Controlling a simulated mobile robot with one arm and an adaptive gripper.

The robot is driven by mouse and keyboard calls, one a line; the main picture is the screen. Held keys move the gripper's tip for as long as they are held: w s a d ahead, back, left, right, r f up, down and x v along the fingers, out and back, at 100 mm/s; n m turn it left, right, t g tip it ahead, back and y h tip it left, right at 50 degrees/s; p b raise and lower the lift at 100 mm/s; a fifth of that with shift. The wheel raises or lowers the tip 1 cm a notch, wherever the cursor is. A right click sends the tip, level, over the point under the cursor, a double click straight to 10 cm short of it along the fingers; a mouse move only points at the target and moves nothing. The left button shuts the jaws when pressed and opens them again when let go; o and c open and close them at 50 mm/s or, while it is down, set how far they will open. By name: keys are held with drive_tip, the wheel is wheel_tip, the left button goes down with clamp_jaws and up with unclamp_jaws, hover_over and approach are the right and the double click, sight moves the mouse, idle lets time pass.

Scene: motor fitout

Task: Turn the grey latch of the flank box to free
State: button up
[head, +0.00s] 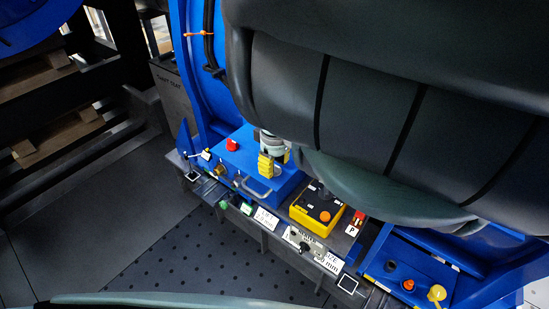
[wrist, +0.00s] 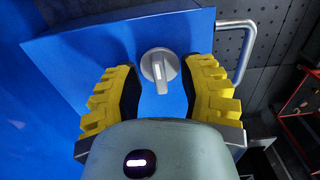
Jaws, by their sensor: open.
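The grey latch (wrist: 158,68) is a round knob with a raised bar, on the blue face of the flank box (wrist: 95,52) in the wrist view. Its bar points nearly straight up and down in that picture. My gripper (wrist: 160,88) is open, with one yellow ribbed finger on each side of the latch and a gap to both. I cannot tell how far the fingertips are from the blue face. In the head view, my yellow-fingered gripper (head: 269,163) is over the blue box (head: 240,153), and the latch is hidden there.
A metal handle (wrist: 246,48) stands beside the box at right. In the head view, a red knob (head: 232,145) is left of my gripper, and a yellow box with an orange button (head: 318,212) is at its lower right. My large dark arm link covers the upper right.

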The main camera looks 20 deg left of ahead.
sight(275, 165)
wheel_tip(275, 165, up, 6)
drive_tip(key=shift+w+r, duration=0.1)
drive_tip(key=shift+r, duration=0.55)
idle(0.5)
